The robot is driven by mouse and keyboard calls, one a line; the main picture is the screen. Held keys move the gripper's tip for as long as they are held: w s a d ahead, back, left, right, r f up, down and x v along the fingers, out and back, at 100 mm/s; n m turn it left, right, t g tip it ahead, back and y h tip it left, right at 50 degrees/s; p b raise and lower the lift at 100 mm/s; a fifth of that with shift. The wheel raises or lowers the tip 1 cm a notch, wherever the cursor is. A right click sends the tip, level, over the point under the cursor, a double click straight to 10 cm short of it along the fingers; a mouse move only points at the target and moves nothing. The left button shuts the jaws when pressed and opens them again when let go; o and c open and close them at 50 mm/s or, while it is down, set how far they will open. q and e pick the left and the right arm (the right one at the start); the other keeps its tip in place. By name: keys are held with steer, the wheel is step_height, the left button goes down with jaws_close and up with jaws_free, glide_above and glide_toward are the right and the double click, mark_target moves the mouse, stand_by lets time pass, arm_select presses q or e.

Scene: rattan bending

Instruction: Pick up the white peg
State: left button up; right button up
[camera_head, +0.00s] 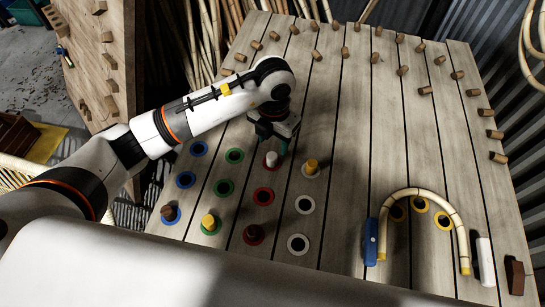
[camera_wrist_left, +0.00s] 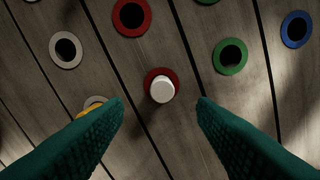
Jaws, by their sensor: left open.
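The white peg (camera_head: 271,160) stands upright in a red-ringed hole on the slatted wooden board (camera_head: 345,150). In the left wrist view the white peg (camera_wrist_left: 162,90) shows near the middle, its top facing the camera. My left gripper (camera_head: 283,147) is above and very near the peg in the head view. Its two green fingers (camera_wrist_left: 160,125) are spread wide in the wrist view, with the peg showing ahead of the gap between them and nothing held. My right gripper is not in view.
A yellow peg (camera_head: 311,167) stands close to the right in a white-ringed hole. Another yellow peg (camera_head: 208,221) and brown pegs (camera_head: 169,212) stand nearer me. A bent rattan arch (camera_head: 428,195), a blue tool (camera_head: 370,242) and a white cylinder (camera_head: 486,262) are at the right.

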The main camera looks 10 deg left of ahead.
mark_target(272, 156)
arm_select(q)
step_height(272, 156, down, 2)
steer(key=shift+f, duration=0.1)
steer(key=shift+f+p, duration=0.4)
steer(key=shift+f, duration=0.2)
steer(key=f, duration=0.1)
steer(key=f+p, duration=0.1)
steer(key=f, duration=0.1)
steer(key=shift+s+a+f, duration=0.15)
steer(key=shift+s+f, duration=0.05)
steer(key=shift+f, duration=0.05)
steer(key=shift+w+f, duration=0.1)
steer(key=shift+f, duration=0.3)
steer(key=shift+c, duration=0.2)
